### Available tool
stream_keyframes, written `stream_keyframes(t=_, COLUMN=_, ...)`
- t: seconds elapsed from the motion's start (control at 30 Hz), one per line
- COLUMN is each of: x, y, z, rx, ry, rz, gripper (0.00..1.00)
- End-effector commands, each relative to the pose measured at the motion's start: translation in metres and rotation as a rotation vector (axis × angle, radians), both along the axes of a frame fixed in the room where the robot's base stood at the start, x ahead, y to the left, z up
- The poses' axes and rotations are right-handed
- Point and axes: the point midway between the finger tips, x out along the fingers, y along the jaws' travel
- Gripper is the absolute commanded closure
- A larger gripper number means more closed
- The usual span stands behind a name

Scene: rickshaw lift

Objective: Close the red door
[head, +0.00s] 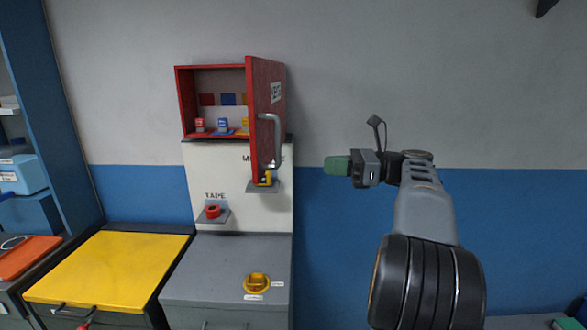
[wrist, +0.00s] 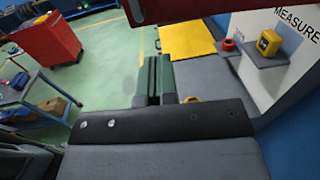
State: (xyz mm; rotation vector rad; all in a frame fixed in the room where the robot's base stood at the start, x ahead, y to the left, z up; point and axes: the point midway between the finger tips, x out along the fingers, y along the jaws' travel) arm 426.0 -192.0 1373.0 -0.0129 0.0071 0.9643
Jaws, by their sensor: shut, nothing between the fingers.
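The red door (head: 268,110) stands swung open from the right side of a red wall cabinet (head: 186,102). It carries a grey bar handle (head: 274,140) and a white label on its face. Small coloured items show inside the cabinet. My gripper (head: 337,166) is shut and empty, to the right of the door and apart from it, at about the height of its lower part. In the wrist view its green fingers (wrist: 159,78) are together, and a dark red edge (wrist: 200,8), likely the door's bottom, crosses the top.
Below the cabinet, a yellow tape measure (head: 263,179) and a red tape roll (head: 212,211) sit on small shelves. A grey cabinet top (head: 220,265) bears a yellow round item (head: 257,283). A yellow-topped cabinet (head: 110,270) stands left. The wall right of the door is clear.

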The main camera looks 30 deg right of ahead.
Motion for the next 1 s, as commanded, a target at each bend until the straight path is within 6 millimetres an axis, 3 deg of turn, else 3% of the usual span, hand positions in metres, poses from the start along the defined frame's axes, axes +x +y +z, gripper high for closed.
stream_keyframes(t=0.13, x=0.009, y=0.011, z=0.004, rx=0.019, ry=0.000, rz=0.003, gripper=1.00)
stream_keyframes(t=0.6, x=0.057, y=0.082, z=0.004, rx=0.016, ry=0.000, rz=0.002, gripper=1.00)
stream_keyframes(t=1.0, x=0.075, y=0.107, z=0.002, rx=0.015, ry=-0.001, rz=-0.001, gripper=1.00)
